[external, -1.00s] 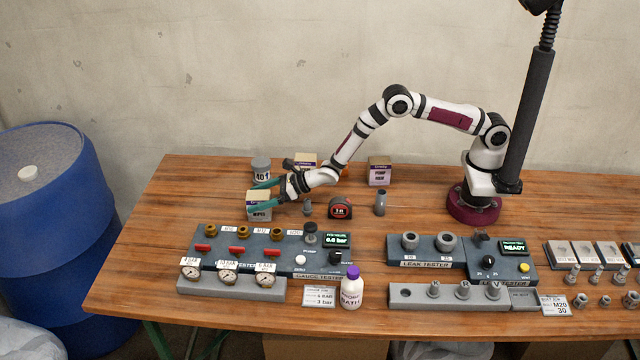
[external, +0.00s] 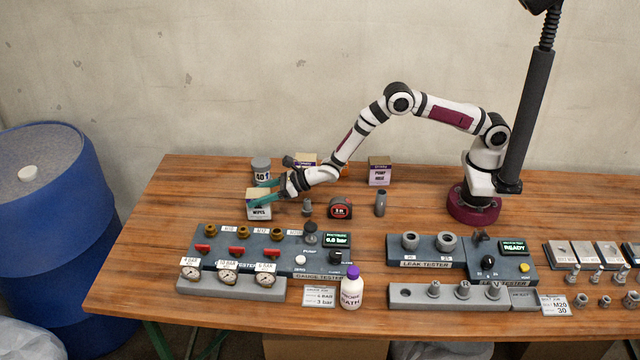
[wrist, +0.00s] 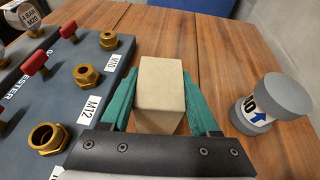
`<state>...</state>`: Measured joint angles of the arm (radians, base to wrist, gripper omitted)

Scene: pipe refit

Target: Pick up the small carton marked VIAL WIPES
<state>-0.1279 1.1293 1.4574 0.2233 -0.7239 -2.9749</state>
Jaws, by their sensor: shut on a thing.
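The small carton (external: 259,211) stands at the back left of the table, white with a tan top. The word WIPES shows on its front in the external view; the rest of the label is too small to read. My gripper (external: 264,194) is around it, one green finger on each side. In the wrist view the plain tan carton (wrist: 160,90) sits between the green fingers of my gripper (wrist: 160,105), which are shut on it. I cannot tell any gap between the carton and the table.
A grey-capped container (external: 261,170) stands just behind the carton. The gauge tester (external: 265,262) lies in front. A tape measure (external: 340,208) and a grey cylinder (external: 381,203) stand to the right. A PUMP box (external: 380,171) is further back. The table's left end is clear.

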